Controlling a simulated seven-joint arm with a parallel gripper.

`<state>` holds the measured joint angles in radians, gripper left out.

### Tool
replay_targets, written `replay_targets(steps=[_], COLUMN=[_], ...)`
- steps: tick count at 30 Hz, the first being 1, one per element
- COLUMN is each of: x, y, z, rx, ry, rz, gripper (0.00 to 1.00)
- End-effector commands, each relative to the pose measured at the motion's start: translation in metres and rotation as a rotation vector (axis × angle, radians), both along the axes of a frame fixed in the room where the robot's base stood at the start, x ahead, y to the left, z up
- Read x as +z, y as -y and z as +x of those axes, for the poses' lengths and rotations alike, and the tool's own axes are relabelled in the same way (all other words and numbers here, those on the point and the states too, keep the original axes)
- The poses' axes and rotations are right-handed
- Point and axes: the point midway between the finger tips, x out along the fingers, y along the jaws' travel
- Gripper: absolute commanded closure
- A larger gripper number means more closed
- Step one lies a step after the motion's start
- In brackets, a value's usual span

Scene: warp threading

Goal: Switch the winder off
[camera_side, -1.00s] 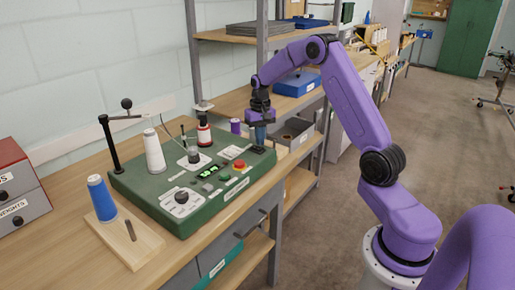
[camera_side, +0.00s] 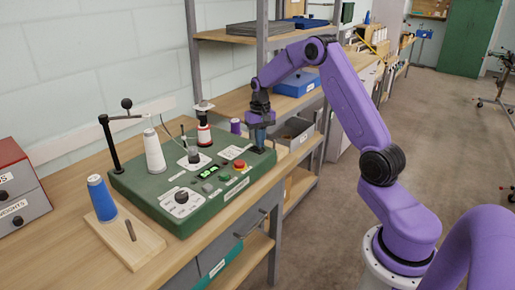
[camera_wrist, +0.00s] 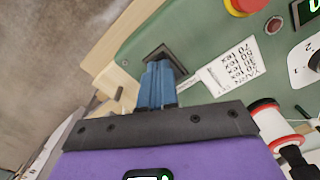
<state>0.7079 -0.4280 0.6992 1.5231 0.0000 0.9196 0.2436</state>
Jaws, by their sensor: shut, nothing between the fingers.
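The winder (camera_side: 188,211) is a green box on the wooden bench, with a dial, buttons, a lit display and a red button (camera_side: 239,165) on its top. My gripper (camera_side: 259,146) is shut and empty, pointing down at the box's right end. In the wrist view its blue fingertips (camera_wrist: 158,75) are together over a dark square part (camera_wrist: 160,52) at the panel's corner. The fingers partly hide this part, and I cannot tell whether they touch it. The red button also shows at the top of the wrist view (camera_wrist: 246,5).
A white cone (camera_side: 155,152), a red-and-white spool (camera_side: 204,132) and a thread-guide post (camera_side: 109,145) stand on or beside the winder. A blue cone (camera_side: 101,198) stands on a wooden board at the front left. Shelf uprights stand behind my gripper.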

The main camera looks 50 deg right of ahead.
Motion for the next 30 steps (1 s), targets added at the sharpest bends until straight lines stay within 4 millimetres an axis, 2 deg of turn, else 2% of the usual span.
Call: replay_targets(steps=[30], x=[-0.010], y=[0.000], z=[0.000], rx=[0.000], ry=[0.000], rz=[0.000], gripper=[1.00])
